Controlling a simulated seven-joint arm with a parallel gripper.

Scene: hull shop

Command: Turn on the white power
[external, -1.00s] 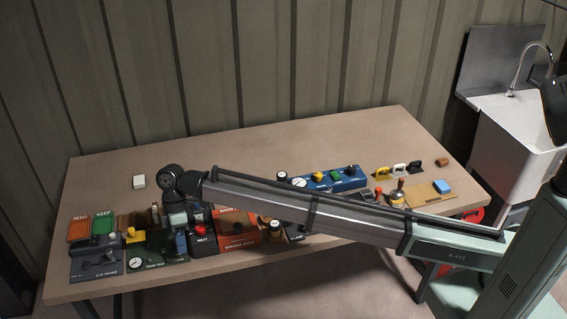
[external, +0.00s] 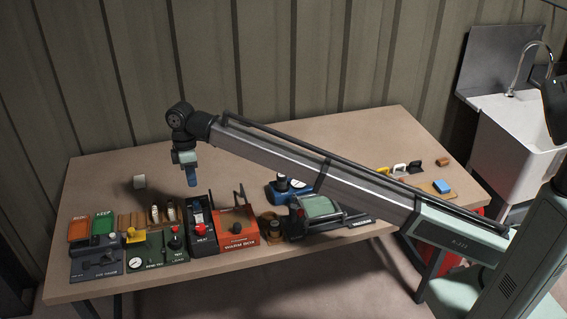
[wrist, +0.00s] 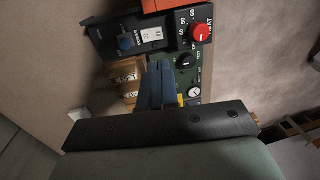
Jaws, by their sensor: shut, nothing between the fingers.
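My gripper (external: 191,180) is shut and empty, pointing down above the table behind the front row of panels. Its blue fingers also show in the wrist view (wrist: 157,85). A white handle (external: 399,169) stands at the right back, between a yellow one (external: 383,170) and a black one (external: 415,162). My arm passes in front of that area and the handles' bases are partly hidden. In the wrist view, a black panel (wrist: 105,37) has a white rocker-like switch (wrist: 151,37) and a blue knob (wrist: 125,43). I cannot tell which white part is the power switch, or its state.
A red knob (external: 201,228) sits on the black box, with an orange box (external: 237,240) to its right. Orange and green trays (external: 104,224) lie at the left. The table's back middle is clear.

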